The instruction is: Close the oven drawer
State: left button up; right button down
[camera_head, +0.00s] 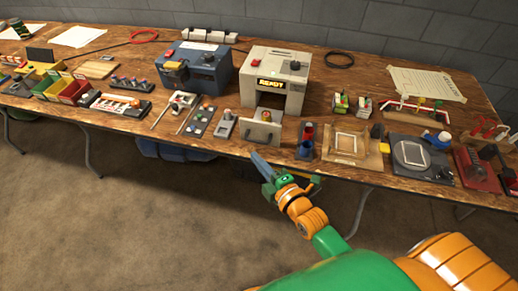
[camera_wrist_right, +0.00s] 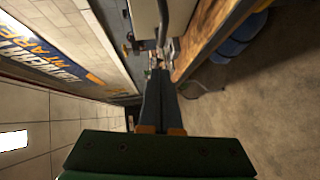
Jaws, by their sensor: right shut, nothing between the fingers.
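The oven (camera_head: 278,75) is a beige box with a lit "READY" display, standing near the middle of the workbench. Its drawer (camera_head: 259,132) is out: the pale front panel with a handle stands forward of the oven's dark opening, near the front edge of the bench. My right gripper (camera_head: 256,157) is just in front of the bench edge, below the drawer front and apart from it in the picture. Its grey fingers are shut and empty; they also show in the right wrist view (camera_wrist_right: 160,75), pointing along the bench edge. My left gripper is not in view.
A blue-grey machine (camera_head: 196,68) stands left of the oven. The floor (camera_head: 150,220) before the bench is open.

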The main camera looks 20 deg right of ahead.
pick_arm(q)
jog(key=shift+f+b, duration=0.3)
pick_arm(e)
jog(key=shift+w+d+f, duration=0.15)
jog(key=shift+w+d, duration=0.2)
jog(key=shift+w, duration=0.3)
jog(key=shift+w+d+f, duration=0.2)
jog(key=shift+w+d, duration=0.1)
jog(key=shift+w, duration=0.4)
jog(key=shift+w+d+f, duration=0.15)
jog(key=shift+w+d, duration=0.2)
jog(key=shift+w, duration=0.3)
